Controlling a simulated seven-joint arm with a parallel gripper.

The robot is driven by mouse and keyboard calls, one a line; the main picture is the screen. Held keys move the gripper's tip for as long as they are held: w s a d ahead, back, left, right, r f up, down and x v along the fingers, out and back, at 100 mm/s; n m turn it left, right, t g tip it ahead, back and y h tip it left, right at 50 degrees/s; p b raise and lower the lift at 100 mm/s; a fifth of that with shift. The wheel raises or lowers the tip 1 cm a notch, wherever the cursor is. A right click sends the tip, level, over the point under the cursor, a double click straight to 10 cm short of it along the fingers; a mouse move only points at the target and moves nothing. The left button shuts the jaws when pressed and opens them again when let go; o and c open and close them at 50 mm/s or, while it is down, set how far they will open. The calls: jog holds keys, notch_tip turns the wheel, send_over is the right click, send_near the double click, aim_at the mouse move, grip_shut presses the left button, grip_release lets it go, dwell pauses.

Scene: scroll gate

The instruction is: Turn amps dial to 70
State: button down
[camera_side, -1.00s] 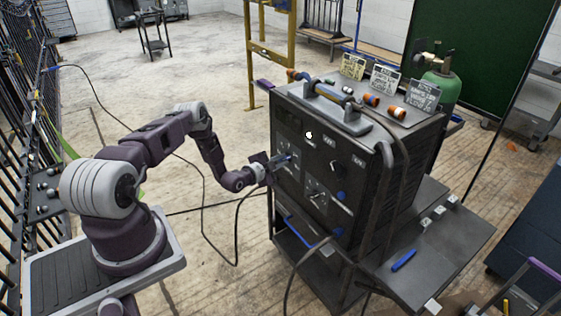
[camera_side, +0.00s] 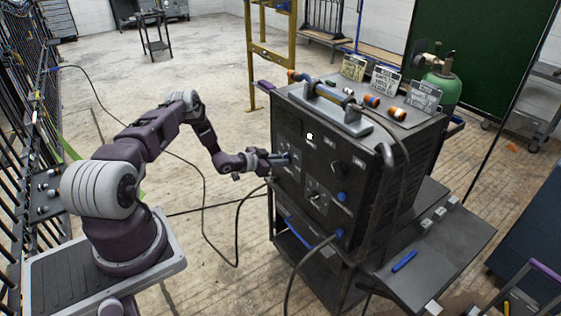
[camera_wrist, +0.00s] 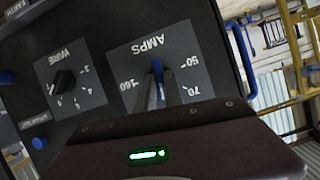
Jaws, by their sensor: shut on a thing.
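The amps dial is a blue knob (camera_wrist: 157,66) on a grey plate marked AMPS on the front of the dark machine. In the wrist view its blue tip points up the picture, toward the AMPS lettering. In the side view my gripper (camera_side: 279,158) reaches the upper left of the panel, where a bit of blue shows.
Beside it is the WIRE dial (camera_wrist: 65,80) with a black knob. A blue button (camera_side: 341,196) and a cable plug sit lower on the panel. A handle (camera_side: 336,105) and several orange-tipped parts are on top of the machine. The floor between my base and machine holds loose cables.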

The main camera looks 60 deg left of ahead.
jog(key=n+h, duration=0.1)
jog(key=n, duration=0.1)
jog(key=n+h, duration=0.2)
jog(key=n, duration=0.1)
jog(key=n+h, duration=0.2)
jog(key=shift+a+f+n+t, duration=0.15)
jog(key=shift+a+n+t, duration=0.15)
jog(key=shift+a+t, duration=0.1)
dwell(0.6)
jog(key=c, duration=1.5)
grip_release()
jog(key=shift+o, duration=0.2)
jog(key=v, duration=0.7)
jog(key=shift+a, duration=0.15)
